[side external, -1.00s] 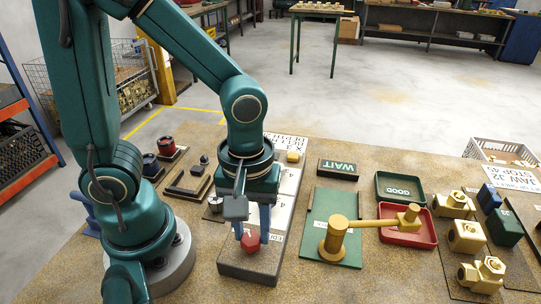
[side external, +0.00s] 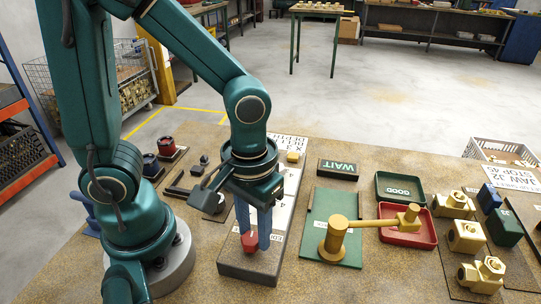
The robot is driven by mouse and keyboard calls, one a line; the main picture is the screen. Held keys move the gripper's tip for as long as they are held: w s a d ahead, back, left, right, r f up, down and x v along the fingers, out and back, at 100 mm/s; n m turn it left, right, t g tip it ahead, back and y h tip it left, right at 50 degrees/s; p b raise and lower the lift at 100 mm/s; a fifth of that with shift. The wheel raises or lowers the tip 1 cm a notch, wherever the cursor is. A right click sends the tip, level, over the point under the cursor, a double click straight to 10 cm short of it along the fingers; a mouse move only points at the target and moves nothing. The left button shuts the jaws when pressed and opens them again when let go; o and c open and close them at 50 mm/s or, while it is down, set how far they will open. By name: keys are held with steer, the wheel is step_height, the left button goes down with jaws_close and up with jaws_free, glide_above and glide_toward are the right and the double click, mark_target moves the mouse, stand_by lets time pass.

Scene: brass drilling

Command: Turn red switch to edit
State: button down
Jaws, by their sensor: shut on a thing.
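The red switch (side external: 249,243) is a small faceted knob on top of a grey box (side external: 245,267) near the front edge of the table. My gripper (side external: 250,238) points down from above, and its two blue fingers are shut on the red switch, one on each side. A white label (side external: 279,239) lies on the box just right of the fingers; its lettering is partly hidden and looks like "EDI". The switch's pointer direction is too small to tell.
A green plate with a brass post and lever (side external: 336,240) stands to the right. Beyond are a red tray (side external: 408,239), a green GOOD tray (side external: 400,188) and a WAIT sign (side external: 338,168). Red and blue knobs (side external: 166,146) sit behind left.

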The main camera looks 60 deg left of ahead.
mark_target(256, 238)
steer(key=m, duration=0.4)
steer(key=shift+d+m, duration=0.15)
steer(key=shift+m, duration=0.15)
steer(key=shift+d+m, duration=0.1)
steer(key=shift+m, duration=1.5)
steer(key=c, duration=0.5)
jaws_free()
steer(key=shift+r, duration=2.6)
